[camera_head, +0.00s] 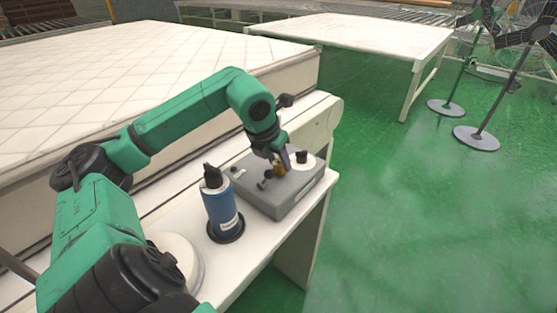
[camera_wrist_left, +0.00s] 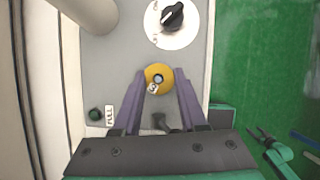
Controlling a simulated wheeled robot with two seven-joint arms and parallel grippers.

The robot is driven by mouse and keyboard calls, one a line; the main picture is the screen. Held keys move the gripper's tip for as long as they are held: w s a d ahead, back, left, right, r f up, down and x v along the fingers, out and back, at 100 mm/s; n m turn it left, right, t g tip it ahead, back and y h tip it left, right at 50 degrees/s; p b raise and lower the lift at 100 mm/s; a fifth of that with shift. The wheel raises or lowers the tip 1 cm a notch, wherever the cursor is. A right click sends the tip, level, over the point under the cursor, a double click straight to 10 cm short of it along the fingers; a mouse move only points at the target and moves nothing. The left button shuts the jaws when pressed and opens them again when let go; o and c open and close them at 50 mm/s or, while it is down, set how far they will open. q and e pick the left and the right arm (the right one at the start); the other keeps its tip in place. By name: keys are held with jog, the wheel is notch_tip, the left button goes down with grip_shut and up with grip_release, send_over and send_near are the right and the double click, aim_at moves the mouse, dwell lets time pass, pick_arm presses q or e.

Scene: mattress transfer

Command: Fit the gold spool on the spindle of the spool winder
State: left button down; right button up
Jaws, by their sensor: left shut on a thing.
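The gold spool (camera_wrist_left: 158,69) is a small ring with a pale tag on its near side. My left gripper (camera_wrist_left: 160,82) is shut on it, with a purple finger on each side; it also shows in the head view (camera_head: 280,164), where the gold spool is mostly covered. The spool winder is a grey box (camera_head: 283,202) on the white bench, directly below the gripper. A grey-blue round shows in the spool's hole; I cannot tell whether it is the spindle's tip inside the hole or below it.
A black knob on a white dial (camera_wrist_left: 172,20) stands just beyond the spool. A blue cylinder with a black top (camera_head: 218,203) stands left of the winder. Green floor (camera_head: 430,210) is open at the right.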

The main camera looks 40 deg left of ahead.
pick_arm(q)
jog(key=shift+f+b, duration=0.45)
jog(key=shift+f, duration=0.05)
jog(key=shift+c, duration=1.8)
grip_release()
jog(key=shift+r, duration=0.1)
jog(key=shift+s+r, duration=0.1)
jog(key=shift+r, duration=0.2)
jog(key=v, duration=1.4)
jog(key=shift+p, duration=0.3)
